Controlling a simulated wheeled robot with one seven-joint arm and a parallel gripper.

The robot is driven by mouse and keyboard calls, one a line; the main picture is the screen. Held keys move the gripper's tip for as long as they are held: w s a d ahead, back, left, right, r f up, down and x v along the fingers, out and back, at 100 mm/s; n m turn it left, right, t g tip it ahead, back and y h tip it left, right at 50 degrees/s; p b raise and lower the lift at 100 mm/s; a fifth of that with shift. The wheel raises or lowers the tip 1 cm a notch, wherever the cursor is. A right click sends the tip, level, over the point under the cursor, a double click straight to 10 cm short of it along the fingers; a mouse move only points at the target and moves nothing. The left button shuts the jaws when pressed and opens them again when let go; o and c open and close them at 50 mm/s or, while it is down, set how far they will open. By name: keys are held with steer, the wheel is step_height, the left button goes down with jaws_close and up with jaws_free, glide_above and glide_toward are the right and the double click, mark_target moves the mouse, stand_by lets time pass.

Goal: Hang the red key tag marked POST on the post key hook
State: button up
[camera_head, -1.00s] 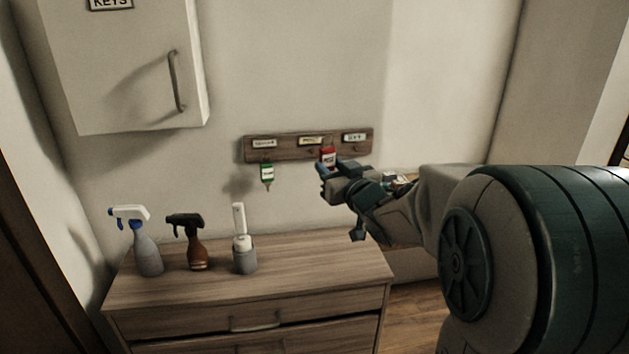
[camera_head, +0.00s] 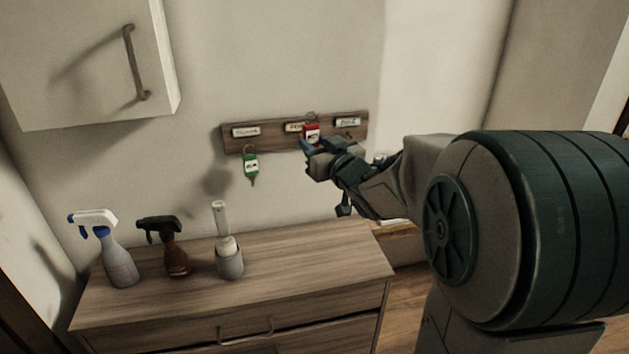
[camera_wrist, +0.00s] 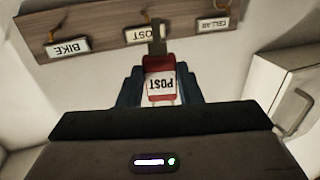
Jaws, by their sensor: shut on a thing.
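My gripper (camera_head: 312,146) is shut on the red key tag (camera_head: 312,132). In the wrist view the tag (camera_wrist: 162,86) sits between the fingers (camera_wrist: 160,90), its white POST label upside down. A metal part (camera_wrist: 157,42) of the tag's key or ring reaches over the board's middle. In the head view the tag's ring shows above it and the tag partly covers the middle label. The middle label (camera_wrist: 141,34), partly hidden, reads "OST" upside down in the wrist view. The post hook is mostly hidden, and I cannot tell whether the ring touches it.
The wooden hook board (camera_head: 275,135) is on the wall. A green key tag (camera_head: 251,165) hangs under its left label. The BIKE label (camera_wrist: 68,47) is on the other side. A wall cabinet (camera_head: 90,60), two spray bottles (camera_head: 118,262) (camera_head: 175,258) and a brush in a holder (camera_head: 229,262) are left.

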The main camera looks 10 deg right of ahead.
step_height(320, 180, down, 8)
steer(key=f+b, duration=0.1)
steer(key=b, duration=0.7)
steer(key=w+f, duration=0.1)
steer(key=w, duration=0.8)
steer(key=shift+w+a+f, duration=0.2)
steer(key=shift+a, duration=0.1)
stand_by(0.5)
stand_by(0.4)
steer(key=o, duration=1)
steer(key=shift+o, duration=0.2)
